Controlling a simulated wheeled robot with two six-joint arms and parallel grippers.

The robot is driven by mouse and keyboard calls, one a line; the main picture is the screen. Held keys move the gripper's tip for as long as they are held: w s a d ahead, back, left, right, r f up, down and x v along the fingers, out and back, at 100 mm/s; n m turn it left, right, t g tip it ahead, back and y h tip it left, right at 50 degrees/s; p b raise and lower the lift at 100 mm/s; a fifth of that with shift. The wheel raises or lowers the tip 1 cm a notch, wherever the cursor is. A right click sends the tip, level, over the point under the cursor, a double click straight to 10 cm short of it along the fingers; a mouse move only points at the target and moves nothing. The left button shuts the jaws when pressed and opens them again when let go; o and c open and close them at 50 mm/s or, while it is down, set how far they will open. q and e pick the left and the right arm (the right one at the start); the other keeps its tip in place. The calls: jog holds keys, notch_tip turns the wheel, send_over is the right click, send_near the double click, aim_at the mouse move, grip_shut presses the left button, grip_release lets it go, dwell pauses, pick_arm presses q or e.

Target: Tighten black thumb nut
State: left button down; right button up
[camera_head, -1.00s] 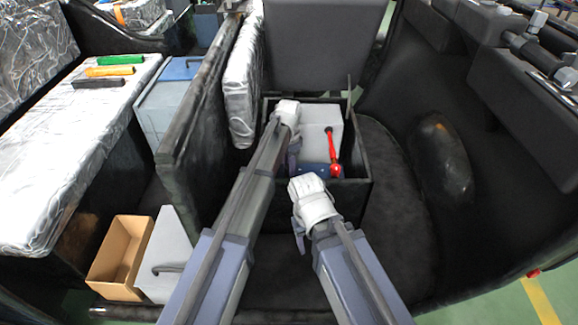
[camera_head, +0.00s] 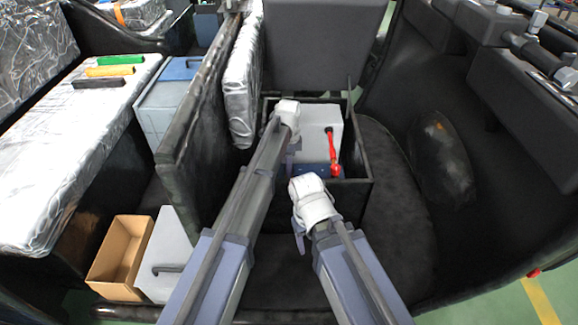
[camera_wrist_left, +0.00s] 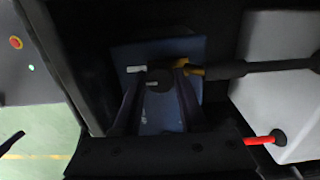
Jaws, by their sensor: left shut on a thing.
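The black thumb nut (camera_wrist_left: 159,80) shows in the left wrist view as a dark round knob above a blue surface. My left gripper (camera_wrist_left: 160,86) is shut on it, one finger on each side. In the head view my left gripper (camera_head: 291,158) reaches down into the open black compartment (camera_head: 357,185), and the nut is hidden there. A yellow piece (camera_wrist_left: 189,70) with a thick black cable sits right beside the nut. My right gripper (camera_head: 299,232) hangs below its white wrist, nearer the camera; its fingertips are not clear.
A light grey block (camera_head: 318,118) with a red cable end (camera_head: 332,150) stands in the compartment. A dark panel (camera_head: 195,125) rises to the left. An open cardboard box (camera_head: 118,257) and a silver-covered bench (camera_head: 75,150) are farther left. Dark floor lies to the right.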

pick_arm(q)
jog(key=shift+c, duration=2.2)
grip_release()
